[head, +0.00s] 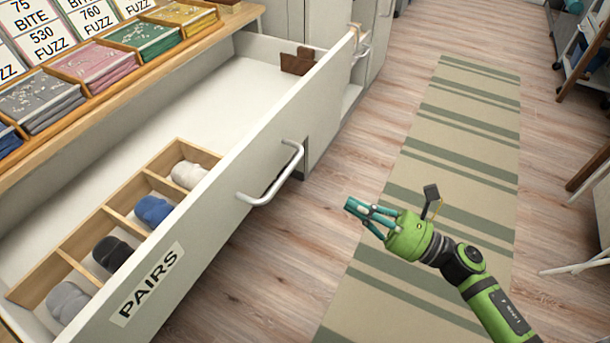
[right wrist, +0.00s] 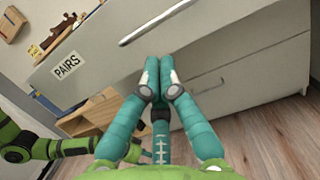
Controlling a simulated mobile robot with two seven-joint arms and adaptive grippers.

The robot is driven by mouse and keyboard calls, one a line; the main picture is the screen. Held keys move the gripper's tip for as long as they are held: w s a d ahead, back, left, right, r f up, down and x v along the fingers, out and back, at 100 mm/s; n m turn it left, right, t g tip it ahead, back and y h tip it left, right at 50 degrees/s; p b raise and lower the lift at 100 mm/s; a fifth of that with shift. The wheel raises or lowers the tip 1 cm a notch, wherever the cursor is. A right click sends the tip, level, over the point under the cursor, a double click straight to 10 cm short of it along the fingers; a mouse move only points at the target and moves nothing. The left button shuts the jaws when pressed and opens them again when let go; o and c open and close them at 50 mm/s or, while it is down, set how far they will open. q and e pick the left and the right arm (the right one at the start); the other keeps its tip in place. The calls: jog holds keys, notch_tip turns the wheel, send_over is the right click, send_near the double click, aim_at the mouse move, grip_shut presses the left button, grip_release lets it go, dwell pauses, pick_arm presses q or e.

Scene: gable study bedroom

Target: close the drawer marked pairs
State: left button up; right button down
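The drawer marked pairs (head: 225,205) is pulled far out from the cabinet in the head view. Its PAIRS label (head: 148,283) is near the front's lower left end, and its silver bar handle (head: 272,180) is near the middle. In the right wrist view, the drawer front (right wrist: 105,50) and handle (right wrist: 155,24) lie beyond my fingers. My right gripper (head: 357,209) is over the floor to the right of the handle, apart from it. Its teal fingertips (right wrist: 160,64) are together with nothing between them.
A wooden divider (head: 105,212) in the drawer holds several rolled socks; a brown item (head: 298,61) lies at its far end. A striped rug (head: 405,235) covers clear floor; a cart (head: 585,55) stands at upper right.

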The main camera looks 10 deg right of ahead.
pick_arm(q)
jog(key=shift+w+a+f+t+p, duration=0.25)
jog(key=shift+w+f+t+p, duration=0.25)
jog(key=shift+p, duration=0.45)
pick_arm(e)
jog(key=x, duration=1.1)
jog(key=shift+w, duration=0.2)
pick_arm(q)
jog(key=shift+r, duration=0.1)
pick_arm(e)
jog(key=shift+a, duration=0.2)
